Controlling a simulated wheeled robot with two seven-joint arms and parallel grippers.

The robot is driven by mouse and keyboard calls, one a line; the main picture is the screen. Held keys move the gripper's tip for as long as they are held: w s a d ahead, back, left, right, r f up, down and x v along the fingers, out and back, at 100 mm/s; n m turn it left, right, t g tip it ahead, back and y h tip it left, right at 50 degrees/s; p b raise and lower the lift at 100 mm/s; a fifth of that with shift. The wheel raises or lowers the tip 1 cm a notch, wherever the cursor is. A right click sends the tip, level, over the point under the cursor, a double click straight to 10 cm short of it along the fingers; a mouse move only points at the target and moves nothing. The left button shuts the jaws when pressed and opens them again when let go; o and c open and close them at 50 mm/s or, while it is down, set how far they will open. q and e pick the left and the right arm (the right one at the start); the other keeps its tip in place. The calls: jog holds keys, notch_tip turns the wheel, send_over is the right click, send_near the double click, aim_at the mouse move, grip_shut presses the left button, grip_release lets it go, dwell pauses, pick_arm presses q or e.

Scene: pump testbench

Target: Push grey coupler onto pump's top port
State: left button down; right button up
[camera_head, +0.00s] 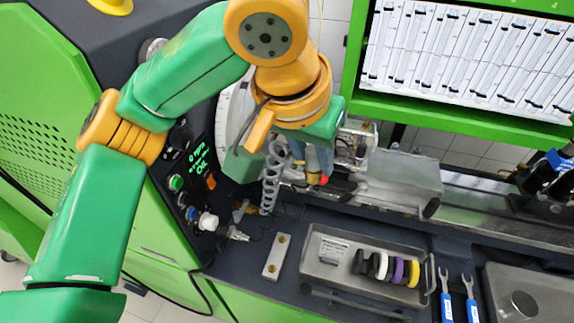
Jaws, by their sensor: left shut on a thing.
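My left arm comes in from the left, and its orange wrist hangs over the machine bed. My left gripper (314,163) is below the wrist and mostly hidden by it. It is shut on a small part by the upper end of a grey coiled hose (271,180); I take this part for the grey coupler, but its shape is not clear. A metal and clear assembly (357,143), possibly the pump, stands just right of the gripper. Its top port cannot be made out, nor whether the coupler touches it. My right gripper is not in view.
A control panel with buttons (176,183) stands left of the hose. In front are a metal block (277,257), a tray (330,283) with several coloured rings, and two blue-handled wrenches (446,302). A green-framed cabinet (450,108) stands at the upper right.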

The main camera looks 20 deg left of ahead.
pick_arm(q)
jog(key=w+d, duration=0.7)
jog(key=w, duration=0.1)
jog(key=shift+w+d, duration=0.2)
jog(key=shift+d, duration=0.2)
jog(key=shift+a, duration=0.1)
